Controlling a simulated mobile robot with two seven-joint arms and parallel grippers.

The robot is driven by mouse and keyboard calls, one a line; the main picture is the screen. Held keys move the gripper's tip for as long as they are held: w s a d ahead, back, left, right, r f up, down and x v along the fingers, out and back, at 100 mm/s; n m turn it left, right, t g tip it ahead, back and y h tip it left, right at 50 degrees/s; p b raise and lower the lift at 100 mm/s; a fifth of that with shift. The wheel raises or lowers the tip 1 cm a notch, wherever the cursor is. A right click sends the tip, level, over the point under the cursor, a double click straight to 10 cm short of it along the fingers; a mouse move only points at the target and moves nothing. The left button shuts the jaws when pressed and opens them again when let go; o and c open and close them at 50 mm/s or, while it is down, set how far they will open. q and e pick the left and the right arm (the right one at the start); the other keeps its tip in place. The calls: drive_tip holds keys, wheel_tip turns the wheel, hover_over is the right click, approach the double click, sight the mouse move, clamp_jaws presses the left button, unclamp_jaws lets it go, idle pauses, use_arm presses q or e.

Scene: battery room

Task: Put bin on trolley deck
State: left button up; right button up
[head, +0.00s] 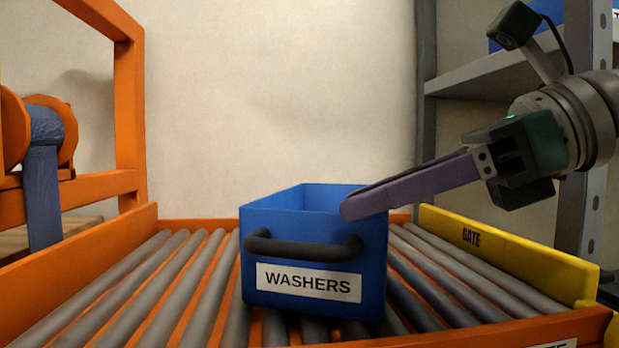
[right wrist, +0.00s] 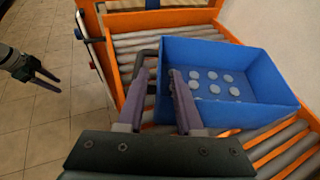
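A blue open bin (head: 315,297) labelled WASHERS stands upright on grey rollers, its dark handle facing me. In the right wrist view the bin (right wrist: 235,62) has several pale round discs on its floor. My right gripper (head: 350,206) reaches in from the right at the bin's front right rim. In the right wrist view its fingers (right wrist: 161,74) are apart, one outside near the handle, one over the inside, with the blue wall between. Contact cannot be told. My left gripper (right wrist: 53,82) hangs open and empty over the floor. I cannot tell which surface is the trolley deck.
The roller bed (head: 140,285) has orange side rails and a yellow plate marked GATE (head: 500,252) on the right. An orange frame (head: 128,110) with a blue strap stands left. A grey shelf rack (head: 490,76) stands behind my right arm. Rollers left of the bin are clear.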

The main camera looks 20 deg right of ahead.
drive_tip(key=shift+b+v, duration=0.45)
drive_tip(key=shift+v, duration=2.35)
